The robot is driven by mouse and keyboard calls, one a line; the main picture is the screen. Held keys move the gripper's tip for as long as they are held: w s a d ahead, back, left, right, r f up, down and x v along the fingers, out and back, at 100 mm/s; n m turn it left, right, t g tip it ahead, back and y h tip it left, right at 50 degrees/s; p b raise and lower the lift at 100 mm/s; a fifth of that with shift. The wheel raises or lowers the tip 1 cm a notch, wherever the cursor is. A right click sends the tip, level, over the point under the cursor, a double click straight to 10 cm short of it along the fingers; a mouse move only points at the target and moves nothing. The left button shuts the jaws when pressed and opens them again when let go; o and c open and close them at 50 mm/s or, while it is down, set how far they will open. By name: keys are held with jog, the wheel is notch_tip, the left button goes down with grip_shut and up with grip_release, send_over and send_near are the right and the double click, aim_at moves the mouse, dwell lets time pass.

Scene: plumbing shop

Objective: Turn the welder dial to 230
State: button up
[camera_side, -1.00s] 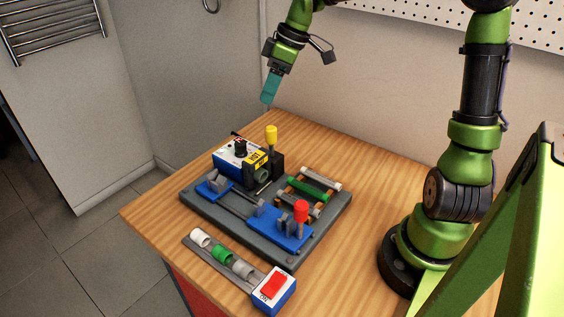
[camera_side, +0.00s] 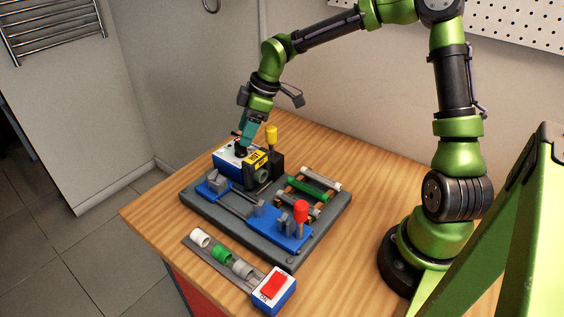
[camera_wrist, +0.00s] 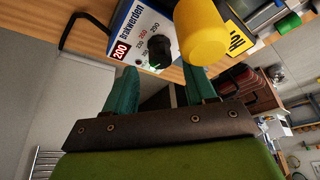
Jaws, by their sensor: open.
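The welder box is blue and white and stands at the back of the grey fixture; in the side view its blue front (camera_side: 228,162) shows, in the wrist view its white face (camera_wrist: 137,25). Its black dial (camera_wrist: 160,52) sits beside printed numbers, with a small green mark at its lower edge. A red display (camera_wrist: 121,49) reads 200. My gripper (camera_side: 243,146) points down at the dial in the side view. In the wrist view its teal fingers (camera_wrist: 161,72) are open, spread either side of the dial and empty; I cannot tell whether they touch it.
A yellow-topped handle (camera_side: 271,134) stands close to the right of my gripper and looms near the fingers in the wrist view (camera_wrist: 200,32). A dark clamp with a yellow HOT label (camera_side: 257,160) is beside the welder. A red-knobbed lever (camera_side: 301,208) stands farther forward.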

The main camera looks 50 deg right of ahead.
aim_at(241, 149)
jog(key=shift+x, duration=1.85)
jog(key=c, duration=1)
jog(key=shift+m, duration=0.4)
jog(key=m, duration=0.1)
jog(key=m+t+h, duration=0.1)
jog(key=m, duration=0.1)
jog(key=shift+s+a+m, duration=0.1)
jog(key=shift+a+m, duration=0.1)
jog(key=shift+m, duration=0.1)
jog(key=shift+m+h, duration=0.8)
jog(key=shift+m, duration=0.8)
